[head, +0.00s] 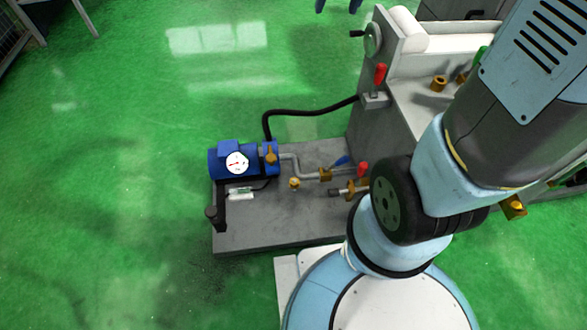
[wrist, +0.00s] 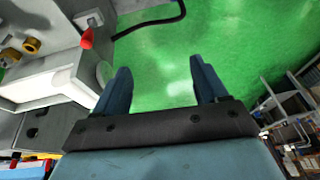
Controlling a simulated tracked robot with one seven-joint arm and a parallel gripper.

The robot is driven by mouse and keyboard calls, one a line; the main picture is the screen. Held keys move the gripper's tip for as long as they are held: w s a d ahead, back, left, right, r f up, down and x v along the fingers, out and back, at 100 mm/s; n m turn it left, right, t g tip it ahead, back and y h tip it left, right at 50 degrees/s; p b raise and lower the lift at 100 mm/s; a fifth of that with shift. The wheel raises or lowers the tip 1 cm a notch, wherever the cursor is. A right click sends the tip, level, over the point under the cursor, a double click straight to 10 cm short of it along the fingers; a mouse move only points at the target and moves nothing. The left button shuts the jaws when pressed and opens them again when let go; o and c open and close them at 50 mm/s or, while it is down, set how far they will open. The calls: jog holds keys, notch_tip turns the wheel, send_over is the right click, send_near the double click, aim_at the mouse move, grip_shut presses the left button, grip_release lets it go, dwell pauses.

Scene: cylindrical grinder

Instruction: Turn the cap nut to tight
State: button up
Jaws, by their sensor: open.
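I cannot tell for sure which brass part is the cap nut. In the head view a small brass fitting (head: 294,183) stands on the grey base plate (head: 270,235), and brass pipe fittings (head: 326,174) sit on the pipe to its right. More brass knobs (head: 439,83) are on the machine's upper face, and they also show at the left of the wrist view (wrist: 31,46). My gripper (wrist: 161,66) is open and empty, with its two dark blue fingers apart over green floor. It touches none of the brass parts.
A black hose (head: 310,113) runs to the grinder (head: 440,44). Red-handled levers (head: 380,75) stick up nearby. Open green floor (head: 120,180) lies to the left.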

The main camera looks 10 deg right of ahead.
jog(key=w+a+f+g, duration=0.1)
jog(key=w+a+f, duration=0.3)
jog(key=w+f, duration=0.8)
jog(key=m+g, duration=0.2)
jog(key=g, duration=0.1)
send_over(294, 181)
notch_tip(294, 181, down, 58)
jog(key=f, duration=0.1)
jog(key=shift+h, duration=0.4)
notch_tip(294, 181, down, 12)
jog(key=shift+d+r, duration=0.1)
jog(key=shift+c, duration=0.2)
